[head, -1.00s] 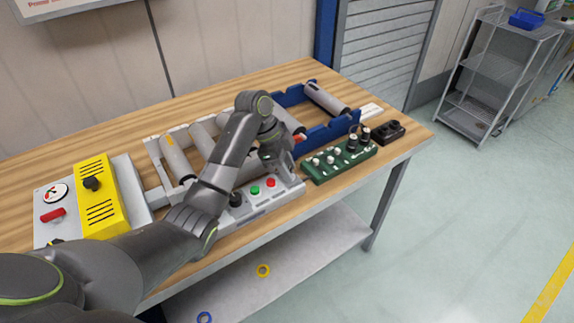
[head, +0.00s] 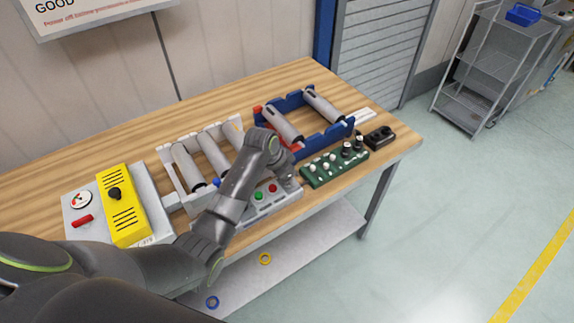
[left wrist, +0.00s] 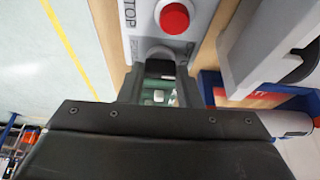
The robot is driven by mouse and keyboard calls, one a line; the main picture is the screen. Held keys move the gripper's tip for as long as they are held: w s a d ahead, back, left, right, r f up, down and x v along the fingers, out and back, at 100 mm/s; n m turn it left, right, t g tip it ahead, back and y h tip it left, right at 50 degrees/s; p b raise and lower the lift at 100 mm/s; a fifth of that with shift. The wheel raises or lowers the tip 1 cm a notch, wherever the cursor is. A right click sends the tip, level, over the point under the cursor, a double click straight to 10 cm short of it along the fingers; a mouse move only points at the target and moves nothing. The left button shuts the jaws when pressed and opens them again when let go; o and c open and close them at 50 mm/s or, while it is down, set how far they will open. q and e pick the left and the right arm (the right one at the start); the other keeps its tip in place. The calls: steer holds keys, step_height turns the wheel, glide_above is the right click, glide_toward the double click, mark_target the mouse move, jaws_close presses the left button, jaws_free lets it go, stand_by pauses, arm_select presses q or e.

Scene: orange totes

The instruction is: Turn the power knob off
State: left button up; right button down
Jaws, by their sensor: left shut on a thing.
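The grey control panel (head: 270,208) lies near the table's front edge, with a green button (head: 258,196) and a red button (head: 272,188). In the left wrist view the red button (left wrist: 174,18) sits beside the word STOP, and a black knob (left wrist: 160,68) sits just below it. My left gripper (left wrist: 158,88) is shut on this knob. My right gripper is not in view.
A yellow box (head: 130,225) with a black knob (head: 115,193) stands at the left. Rollers lie in a white rack (head: 165,160) and a blue rack (head: 305,153) behind the panel. A green board (head: 318,178) with several knobs is close on the right.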

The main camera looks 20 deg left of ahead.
arm_select(q)
steer(key=n+p, duration=0.1)
steer(key=n+y+p, duration=0.1)
steer(key=n+p, duration=0.2)
steer(key=shift+s+d+r+n+t+y, duration=0.1)
steer(key=shift+d+r+n+t+y, duration=0.05)
steer(key=shift+r+n+t+y, duration=0.2)
steer(key=shift+f+n+y+p, duration=0.2)
steer(key=shift+n+y+p, duration=0.25)
steer(key=shift+n+p, duration=0.45)
steer(key=shift+d+f+n+y, duration=0.1)
steer(key=shift+n+y, duration=0.2)
steer(key=shift+n, duration=0.75)
steer(key=o, duration=1)
